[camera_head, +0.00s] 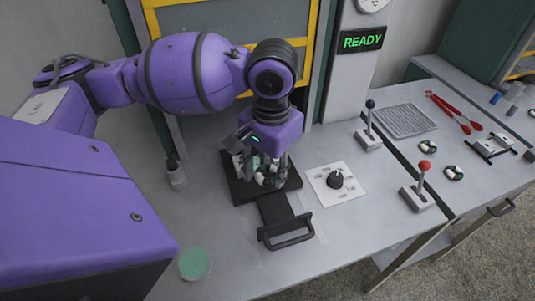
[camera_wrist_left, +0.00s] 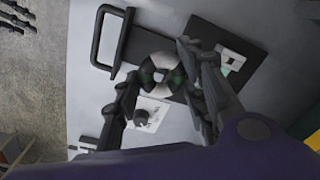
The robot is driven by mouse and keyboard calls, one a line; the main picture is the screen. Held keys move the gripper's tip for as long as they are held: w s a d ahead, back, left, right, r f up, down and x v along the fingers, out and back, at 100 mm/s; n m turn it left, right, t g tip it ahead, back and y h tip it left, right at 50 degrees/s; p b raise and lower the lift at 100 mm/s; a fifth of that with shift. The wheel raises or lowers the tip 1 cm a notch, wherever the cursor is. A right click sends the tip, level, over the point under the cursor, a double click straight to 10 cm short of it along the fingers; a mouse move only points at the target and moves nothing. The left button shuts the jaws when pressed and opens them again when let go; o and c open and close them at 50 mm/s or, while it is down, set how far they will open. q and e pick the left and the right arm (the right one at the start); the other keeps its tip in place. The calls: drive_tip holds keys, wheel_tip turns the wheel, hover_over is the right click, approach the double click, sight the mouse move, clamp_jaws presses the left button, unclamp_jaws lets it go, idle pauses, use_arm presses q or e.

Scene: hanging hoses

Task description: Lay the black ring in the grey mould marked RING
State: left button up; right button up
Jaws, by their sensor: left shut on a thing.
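My left gripper (camera_head: 266,180) is over the black sliding tray (camera_head: 274,208) and points down. In the left wrist view its fingers (camera_wrist_left: 160,82) are shut on a ring (camera_wrist_left: 160,60) with dark and pale sections. I cannot tell whether the ring touches the tray. A small pale square piece (camera_wrist_left: 231,60) sits on the black plate (camera_wrist_left: 245,42) beside the gripper. No RING marking can be read, so I cannot tell which piece is the grey mould. My right gripper is not in view.
A handle (camera_head: 286,232) fronts the tray. A dial panel (camera_head: 336,183) and red-knobbed lever (camera_head: 421,183) stand right. A green disc (camera_head: 195,263) lies front left.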

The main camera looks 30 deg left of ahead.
use_arm(q)
drive_tip(key=a+m, duration=0.1)
drive_tip(key=s+a+r+m, duration=0.1)
drive_tip(key=m, duration=0.1)
drive_tip(key=shift+s+r+m, duration=0.1)
drive_tip(key=shift+s+m, duration=0.1)
drive_tip(key=shift+m, duration=0.1)
drive_tip(key=shift+s+a+r+m+t, duration=0.15)
drive_tip(key=shift+r+m+t, duration=0.15)
drive_tip(key=shift+m, duration=0.5)
drive_tip(key=shift+r+m, duration=0.15)
drive_tip(key=shift+m, duration=0.75)
drive_tip(key=shift+w+f, duration=0.2)
drive_tip(key=shift+w, duration=0.15)
drive_tip(key=w+a+f+b, duration=0.1)
drive_tip(key=w+a+f, duration=0.3)
drive_tip(key=w, duration=0.2)
hover_over(258, 163)
drive_tip(key=f, duration=0.3)
drive_tip(key=f+b, duration=0.1)
drive_tip(key=shift+s+d+f, duration=0.3)
drive_tip(key=shift+s+f, duration=0.05)
drive_tip(key=shift+s, duration=0.05)
drive_tip(key=f, duration=0.4)
drive_tip(key=shift+w+a, duration=0.25)
drive_tip(key=shift+w, duration=0.1)
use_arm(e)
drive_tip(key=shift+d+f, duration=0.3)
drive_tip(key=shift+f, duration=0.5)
